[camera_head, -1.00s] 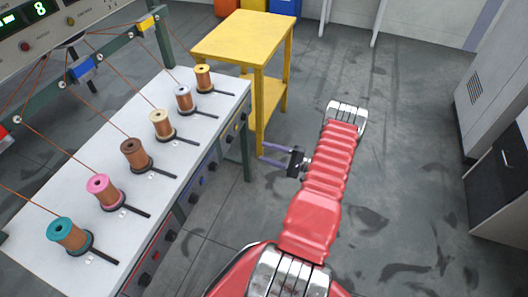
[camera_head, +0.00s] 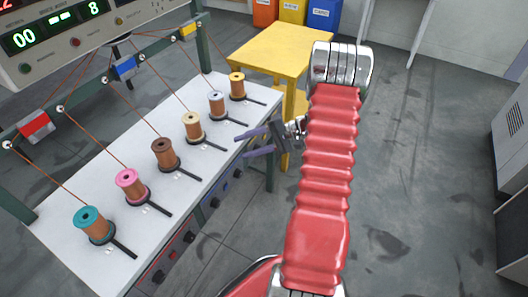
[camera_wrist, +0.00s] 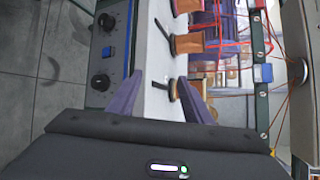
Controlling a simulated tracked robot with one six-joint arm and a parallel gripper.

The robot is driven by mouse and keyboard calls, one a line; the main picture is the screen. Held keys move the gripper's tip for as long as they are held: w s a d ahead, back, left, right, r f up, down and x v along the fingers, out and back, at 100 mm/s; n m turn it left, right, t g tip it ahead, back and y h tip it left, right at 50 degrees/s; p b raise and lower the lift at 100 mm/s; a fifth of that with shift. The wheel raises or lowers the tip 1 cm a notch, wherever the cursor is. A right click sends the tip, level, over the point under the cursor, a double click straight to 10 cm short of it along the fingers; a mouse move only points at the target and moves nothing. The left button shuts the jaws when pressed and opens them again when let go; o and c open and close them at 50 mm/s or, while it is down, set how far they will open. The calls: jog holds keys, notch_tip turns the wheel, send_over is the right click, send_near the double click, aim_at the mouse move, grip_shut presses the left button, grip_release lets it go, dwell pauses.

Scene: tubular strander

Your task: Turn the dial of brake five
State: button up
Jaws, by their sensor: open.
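The brake dials are black round knobs on the dark front panel of the white bench (camera_head: 135,258). In the head view a few show small along the panel, one a dark knob (camera_head: 189,237); I cannot read which is brake five. In the wrist view two black dials show at left, an upper dial (camera_wrist: 106,22) and a lower dial (camera_wrist: 100,82). My gripper (camera_head: 242,147) is open and empty, its purple fingers pointing at the bench's far right end. In the wrist view my gripper (camera_wrist: 161,80) is right of the dials, touching none.
Several thread spools stand on the bench top, such as the teal spool (camera_head: 91,223) and yellow spool (camera_head: 237,86). A yellow table (camera_head: 275,48) stands behind my gripper. A green frame (camera_head: 203,45) carries wires above the bench.

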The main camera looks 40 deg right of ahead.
jog(key=s+a+r+n+g+h, duration=0.2)
jog(key=a+r+n+g, duration=0.1)
jog(key=a+r, duration=0.4)
jog(key=s+a+r+n+g+h, duration=0.25)
jog(key=a+r, duration=0.35)
jog(key=a, duration=0.4)
jog(key=s+a+r+n+t+h, duration=0.1)
jog(key=s+a+r+n+h, duration=0.1)
jog(key=s, duration=0.5)
jog(key=s+a+r+n+t+h, duration=0.2)
jog(key=s+a+r+h, duration=0.3)
jog(key=s+r, duration=0.3)
jog(key=shift+a+n, duration=0.75)
jog(key=shift+a, duration=0.05)
jog(key=shift+c, duration=0.4)
